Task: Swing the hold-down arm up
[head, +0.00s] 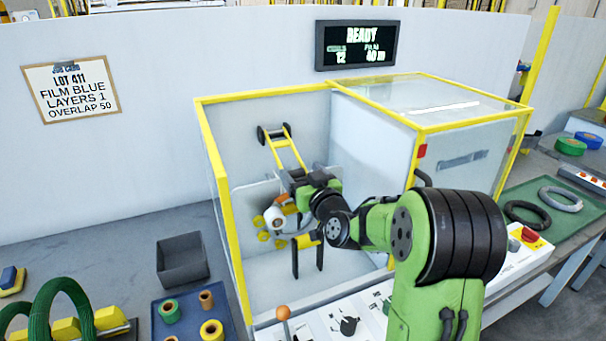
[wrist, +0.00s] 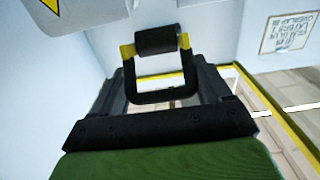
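The hold-down arm (head: 285,152) shows in the head view inside the yellow-framed machine. It has two yellow bars with a black roller-like part at the upper end, and it slopes upward to the left. My gripper (head: 293,182) is at its lower end, partly hiding it. In the wrist view the hold-down arm (wrist: 157,42) shows as a black loop with yellow sides and a dark roller. My gripper's (wrist: 160,85) black fingers are wide apart, one on each side of the loop. I cannot tell whether they touch it.
The yellow-framed enclosure (head: 232,245) surrounds my arm at the sides. A display (head: 357,45) above it reads READY. A control panel (head: 345,322) is along the front. A grey bin (head: 182,260) and a blue tray (head: 190,335) with rolls are at left; a green mat (head: 585,222) is at right.

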